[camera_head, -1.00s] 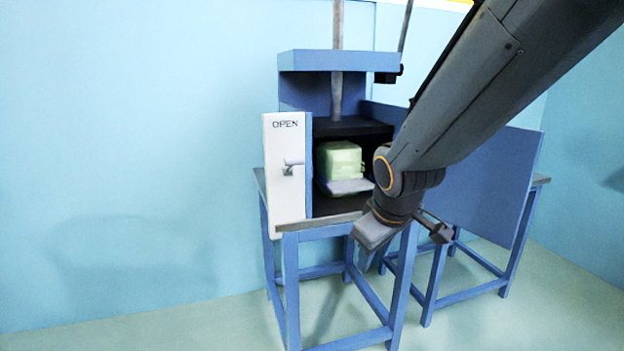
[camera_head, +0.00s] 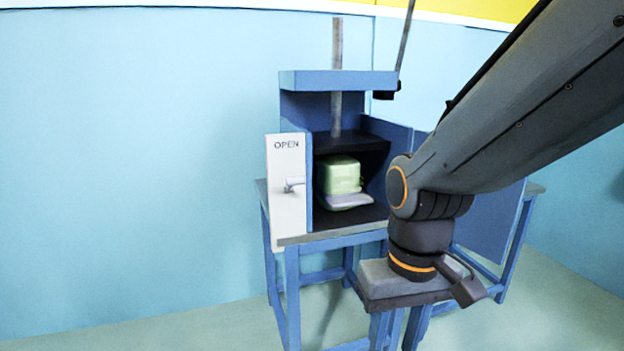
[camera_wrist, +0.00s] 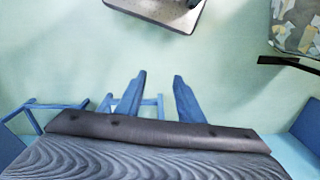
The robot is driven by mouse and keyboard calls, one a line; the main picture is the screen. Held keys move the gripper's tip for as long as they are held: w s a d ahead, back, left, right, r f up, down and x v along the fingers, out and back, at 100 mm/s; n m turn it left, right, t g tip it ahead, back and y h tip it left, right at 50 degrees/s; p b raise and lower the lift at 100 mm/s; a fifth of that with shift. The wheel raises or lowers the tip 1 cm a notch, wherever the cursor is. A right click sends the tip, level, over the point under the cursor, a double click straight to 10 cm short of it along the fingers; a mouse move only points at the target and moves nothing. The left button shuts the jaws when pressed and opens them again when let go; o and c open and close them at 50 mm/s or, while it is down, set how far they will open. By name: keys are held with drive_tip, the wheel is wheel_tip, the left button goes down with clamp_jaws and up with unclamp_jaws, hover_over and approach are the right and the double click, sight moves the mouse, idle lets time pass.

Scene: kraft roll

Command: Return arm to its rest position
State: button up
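My arm (camera_head: 530,110) reaches in from the upper right of the head view, bent at an orange-ringed joint. A pale green block (camera_head: 342,175) sits inside the open blue press (camera_head: 338,81), on a grey piece (camera_head: 348,201). My gripper is apart from the block.
A white panel marked OPEN (camera_head: 287,160), with a handle, is at the press's left. A blue door panel (camera_head: 490,225) is at the right, partly behind my arm. Blue legs support the press. A patterned object (camera_wrist: 298,25) is at the wrist view's upper right. Left floor is clear.

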drive_tip(key=d+r+m+p, duration=0.2)
drive_tip(key=d+r+p, duration=0.5)
drive_tip(key=p, duration=0.5)
drive_tip(key=shift+s+d+r+p, duration=0.15)
drive_tip(key=shift+s+r+p, duration=0.15)
drive_tip(key=shift+r+p, duration=0.1)
drive_tip(key=shift+d, duration=0.1)
